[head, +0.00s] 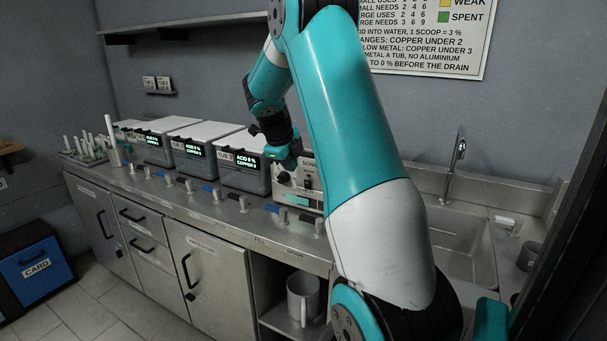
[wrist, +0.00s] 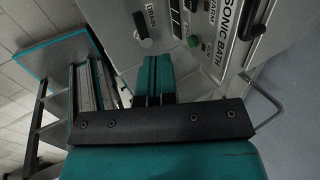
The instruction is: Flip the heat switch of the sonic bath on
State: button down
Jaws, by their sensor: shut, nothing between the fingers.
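The sonic bath (head: 298,200) is a pale box on the counter, right of the tubs and partly hidden behind my arm. Its labelled front panel (wrist: 222,30) shows sideways in the wrist view. I cannot tell which part is the heat switch. My gripper (wrist: 156,68) is shut and empty, its teal fingers close to the panel, below the green button; contact cannot be judged. It also shows in the head view (head: 291,160).
Several lidded tubs (head: 244,178) with green displays stand left of the bath. A sink (head: 462,240) with a tall tap (head: 456,160) is at right.

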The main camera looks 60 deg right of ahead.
aim_at(303, 180)
jog(key=d+f+p, duration=0.1)
jog(key=d+f, duration=0.1)
jog(key=d+f+p, duration=0.2)
jog(key=d+f, duration=0.1)
jog(key=d+f+p, duration=0.2)
jog(key=f, duration=0.1)
jog(key=shift+w+d+f, duration=0.15)
jog(key=shift+w, duration=0.15)
jog(key=shift+d, duration=0.4)
jog(key=shift+w, duration=0.1)
